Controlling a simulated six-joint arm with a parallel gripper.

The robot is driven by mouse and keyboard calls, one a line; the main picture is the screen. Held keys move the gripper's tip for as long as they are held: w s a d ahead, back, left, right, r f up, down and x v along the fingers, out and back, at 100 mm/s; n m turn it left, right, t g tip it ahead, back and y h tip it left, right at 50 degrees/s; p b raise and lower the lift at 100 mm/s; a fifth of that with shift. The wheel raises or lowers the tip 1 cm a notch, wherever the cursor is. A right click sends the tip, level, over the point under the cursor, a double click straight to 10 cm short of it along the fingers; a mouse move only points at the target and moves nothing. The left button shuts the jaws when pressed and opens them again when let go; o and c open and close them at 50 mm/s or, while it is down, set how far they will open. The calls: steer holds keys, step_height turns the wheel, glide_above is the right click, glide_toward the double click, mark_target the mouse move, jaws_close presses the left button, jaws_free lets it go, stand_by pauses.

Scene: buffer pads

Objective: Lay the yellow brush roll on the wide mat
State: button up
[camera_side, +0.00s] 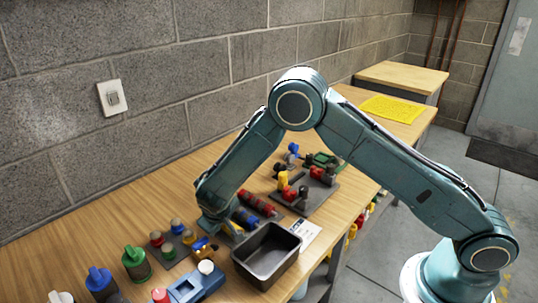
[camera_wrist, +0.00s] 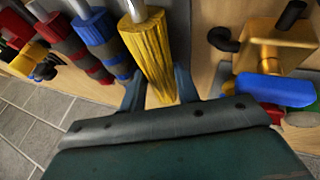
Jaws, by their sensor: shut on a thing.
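The yellow brush roll (camera_wrist: 148,50) is ribbed, with a pale metal shaft end. In the wrist view it lies between the two fingers of my gripper (camera_wrist: 160,90), which is shut on it. In the side view my gripper (camera_side: 220,228) is low over the bench, beside the striped rolls, and hides most of the roll. A broad dark grey mat (camera_side: 322,204) lies farther along the bench with red, black and yellow parts on it. A yellow sheet (camera_side: 392,108) lies flat and bare at the bench's far end. I cannot tell which is the wide mat.
A red-and-dark roll (camera_wrist: 62,35) and a blue-and-dark roll (camera_wrist: 97,35) lie close left of the yellow roll. A yellow block (camera_wrist: 272,45) and blue part (camera_wrist: 275,90) are at right. An open grey bin (camera_side: 267,262) stands near my gripper.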

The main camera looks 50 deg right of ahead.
steer(key=shift+f, duration=0.45)
stand_by(0.4)
steer(key=o, duration=1)
steer(key=shift+o, duration=0.6)
steer(key=shift+a+f, duration=0.1)
steer(key=shift+a, duration=0.05)
